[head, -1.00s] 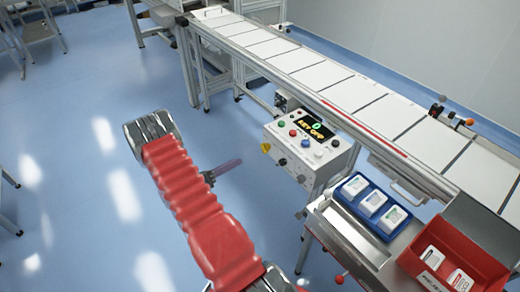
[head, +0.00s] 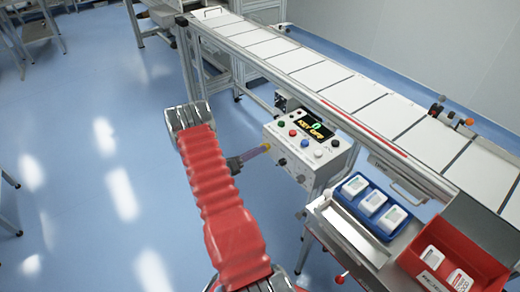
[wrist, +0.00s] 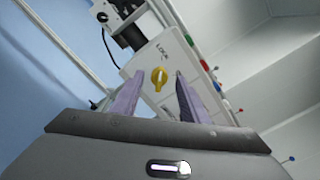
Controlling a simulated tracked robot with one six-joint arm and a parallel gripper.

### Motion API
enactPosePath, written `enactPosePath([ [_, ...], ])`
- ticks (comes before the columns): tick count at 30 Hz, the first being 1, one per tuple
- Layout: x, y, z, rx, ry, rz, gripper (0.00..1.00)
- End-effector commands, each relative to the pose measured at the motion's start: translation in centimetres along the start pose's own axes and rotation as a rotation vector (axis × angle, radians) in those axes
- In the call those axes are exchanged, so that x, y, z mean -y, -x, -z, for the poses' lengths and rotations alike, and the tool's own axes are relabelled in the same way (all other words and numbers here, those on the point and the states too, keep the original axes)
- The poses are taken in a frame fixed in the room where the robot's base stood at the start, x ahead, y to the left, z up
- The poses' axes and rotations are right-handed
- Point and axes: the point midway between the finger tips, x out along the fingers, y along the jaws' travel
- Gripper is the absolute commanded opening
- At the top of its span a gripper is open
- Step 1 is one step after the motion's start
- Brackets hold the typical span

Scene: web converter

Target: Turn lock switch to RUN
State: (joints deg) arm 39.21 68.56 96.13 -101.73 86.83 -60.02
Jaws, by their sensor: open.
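The lock switch (wrist: 159,77) is a yellow knob on the side face of the white control box (head: 312,150), with the label LOCK beside it in the wrist view. In the head view the yellow knob lies at the box's left side, mostly behind the gripper's tip. The box's display reads KEY OFF. My gripper (wrist: 153,88) is open, its two purple fingers on either side of the knob as seen in the wrist view. In the head view my gripper (head: 256,153) reaches the box's left side. I cannot tell whether the fingers touch the knob.
The conveyor (head: 340,90) runs behind the box. A blue tray (head: 348,207) with white packs and a red bin (head: 493,262) stand at the right. Coloured buttons cover the box's top.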

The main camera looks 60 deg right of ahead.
Motion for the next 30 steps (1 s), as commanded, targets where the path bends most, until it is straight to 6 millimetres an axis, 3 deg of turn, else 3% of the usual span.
enactPosePath([
  [6,0.0,-1.7,0.0,0.0,-0.001,-0.001,0.41],
  [15,0.0,-1.9,0.0,0.001,-0.001,-0.001,0.41],
  [30,0.0,-1.8,0.0,0.001,0.0,-0.001,0.06],
])
